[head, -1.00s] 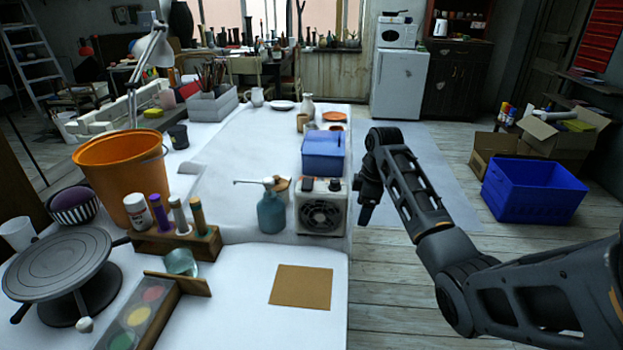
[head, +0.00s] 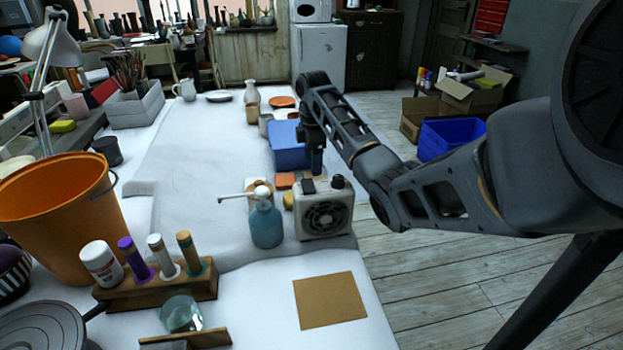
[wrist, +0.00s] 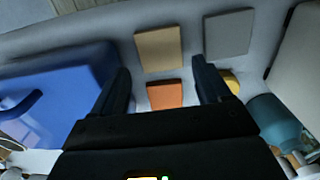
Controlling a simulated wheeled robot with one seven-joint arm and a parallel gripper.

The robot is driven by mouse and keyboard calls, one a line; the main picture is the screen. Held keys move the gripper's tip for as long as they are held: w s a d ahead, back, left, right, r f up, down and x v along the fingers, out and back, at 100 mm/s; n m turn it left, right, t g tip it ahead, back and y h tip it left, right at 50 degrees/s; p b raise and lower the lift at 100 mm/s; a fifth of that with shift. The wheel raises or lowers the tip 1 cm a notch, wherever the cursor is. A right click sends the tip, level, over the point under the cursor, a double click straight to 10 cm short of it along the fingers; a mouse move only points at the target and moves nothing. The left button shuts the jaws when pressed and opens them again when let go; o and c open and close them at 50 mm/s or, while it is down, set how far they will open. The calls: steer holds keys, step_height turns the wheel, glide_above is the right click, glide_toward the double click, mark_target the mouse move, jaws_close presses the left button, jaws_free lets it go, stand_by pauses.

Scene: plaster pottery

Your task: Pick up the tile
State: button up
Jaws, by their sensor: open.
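My gripper (wrist: 162,84) is open and empty, pointing down over the white table. In the head view it hangs between the blue box and the white heater-like unit (head: 324,210). Three flat tile-like pieces show in the wrist view: a tan one (wrist: 159,48) beyond the fingertips, a grey one (wrist: 229,33) to its right, and an orange one (wrist: 164,95) between the fingers, partly hidden by the gripper body. The orange piece also shows in the head view (head: 285,180). I cannot tell which piece is the tile meant. No contact shows.
The blue box (wrist: 55,85) stands close to the left finger. A yellow round thing (wrist: 231,82) lies by the right finger, with a teal pump bottle (head: 266,224) beyond it. A flat brown square (head: 330,300) lies on clear table in front.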

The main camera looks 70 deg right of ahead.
steer(key=f, duration=0.4)
steer(key=shift+s+f, duration=0.2)
steer(key=shift+f, duration=0.2)
steer(key=shift+c, duration=0.4)
steer(key=c, duration=0.8)
